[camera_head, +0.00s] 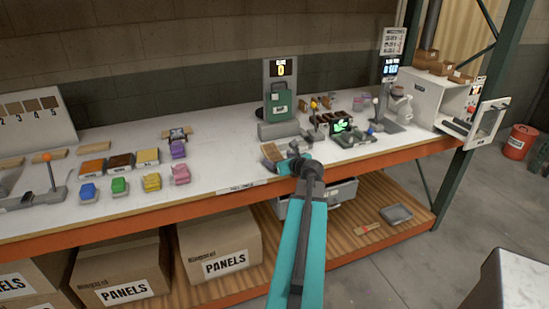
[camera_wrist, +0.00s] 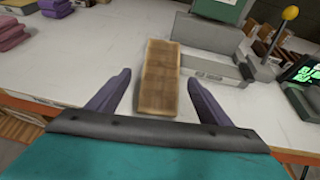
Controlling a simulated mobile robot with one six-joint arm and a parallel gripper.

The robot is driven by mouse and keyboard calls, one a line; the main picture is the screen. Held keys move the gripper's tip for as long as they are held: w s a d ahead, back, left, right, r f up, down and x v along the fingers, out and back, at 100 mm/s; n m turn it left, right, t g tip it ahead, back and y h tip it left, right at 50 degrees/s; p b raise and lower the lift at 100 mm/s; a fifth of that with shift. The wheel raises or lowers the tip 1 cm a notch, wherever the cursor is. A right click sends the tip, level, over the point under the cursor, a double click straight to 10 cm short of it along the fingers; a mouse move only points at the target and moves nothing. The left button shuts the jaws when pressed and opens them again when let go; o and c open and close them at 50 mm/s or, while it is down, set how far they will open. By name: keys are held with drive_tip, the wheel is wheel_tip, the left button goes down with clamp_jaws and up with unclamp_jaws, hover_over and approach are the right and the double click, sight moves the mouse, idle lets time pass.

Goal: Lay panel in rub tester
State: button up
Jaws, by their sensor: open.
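A brown wood-grain panel (camera_wrist: 160,85) lies on the white bench. In the wrist view it appears between the two spread fingers, with a gap on each side; its height below them is hard to tell. My gripper (camera_wrist: 158,77) is open and empty. In the head view, the panel (camera_head: 270,152) shows just left of my gripper (camera_head: 295,158), which hides part of that area. A grey and green device (camera_head: 280,103) with a display reading 0, perhaps the rub tester, stands behind the panel. Its grey base (camera_wrist: 208,65) is close to the panel's right side in the wrist view.
Coloured stacks (camera_head: 152,182) and wooden panels (camera_head: 92,168) lie at left. The bench's orange front edge (camera_head: 200,212) runs below. Bare bench lies left of my gripper.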

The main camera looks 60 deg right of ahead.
sight(275, 155)
drive_tip(key=shift+w, duration=0.1)
idle(0.3)
drive_tip(key=shift+d+r+p+x, duration=0.15)
drive_tip(key=shift+p+x, duration=0.15)
drive_tip(key=shift+x, duration=0.5)
drive_tip(key=shift+d+r+p+x, duration=0.1)
drive_tip(key=shift+p+x, duration=0.2)
drive_tip(key=shift+x, duration=1.4)
drive_tip(key=shift+f, duration=0.1)
drive_tip(key=c, duration=1.3)
drive_tip(key=shift+r, duration=1.4)
drive_tip(key=s+a+b, duration=0.1)
drive_tip(key=s, duration=0.4)
drive_tip(key=s+a+r+b, duration=0.1)
drive_tip(key=s+a, duration=0.1)
drive_tip(key=s, duration=0.3)
drive_tip(key=s+a+r+b, duration=0.1)
drive_tip(key=s+a, duration=0.1)
drive_tip(key=s, duration=0.3)
drive_tip(key=shift+s+a+r, duration=0.1)
drive_tip(key=shift+a, duration=0.05)
